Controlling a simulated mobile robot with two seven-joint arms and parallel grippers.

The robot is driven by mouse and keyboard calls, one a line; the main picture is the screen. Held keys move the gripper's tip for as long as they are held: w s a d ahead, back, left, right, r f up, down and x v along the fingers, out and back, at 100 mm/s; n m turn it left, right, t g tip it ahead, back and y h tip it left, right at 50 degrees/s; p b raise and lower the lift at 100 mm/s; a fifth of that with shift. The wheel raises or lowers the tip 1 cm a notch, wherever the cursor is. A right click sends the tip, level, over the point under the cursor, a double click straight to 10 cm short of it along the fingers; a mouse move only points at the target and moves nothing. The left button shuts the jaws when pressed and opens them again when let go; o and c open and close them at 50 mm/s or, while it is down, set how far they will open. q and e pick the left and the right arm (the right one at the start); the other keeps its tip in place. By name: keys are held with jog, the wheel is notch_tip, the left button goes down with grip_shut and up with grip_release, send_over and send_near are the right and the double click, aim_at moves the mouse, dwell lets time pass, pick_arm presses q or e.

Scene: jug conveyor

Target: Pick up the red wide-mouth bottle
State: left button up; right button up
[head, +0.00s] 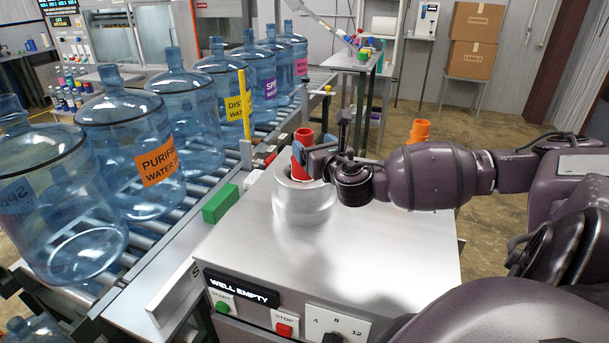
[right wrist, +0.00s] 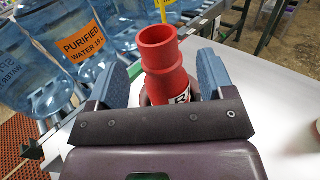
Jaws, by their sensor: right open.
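The red wide-mouth bottle (head: 302,160) stands in the round metal well (head: 303,203) on top of the steel cabinet; its lower part is hidden by the well. In the right wrist view the bottle (right wrist: 163,65) rises between the two blue fingers, with a white label partly showing. My right gripper (head: 299,152) is at the bottle, its fingers open on either side of it. The right wrist view shows a gap between the bottle and the right finger of the gripper (right wrist: 168,82). My left gripper is not in view.
Several large blue water jugs (head: 128,140) stand on the roller conveyor at the left. The cabinet top (head: 370,245) is bare in front of the well. A green block (head: 220,203) sits at the conveyor's edge. An orange object (head: 420,130) shows behind my right arm.

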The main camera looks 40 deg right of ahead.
aim_at(309, 140)
jog(key=shift+x, duration=2.55)
jog(key=shift+a+r, duration=0.15)
jog(key=shift+r, duration=0.05)
jog(key=shift+c, duration=0.2)
jog(key=c, duration=1.2)
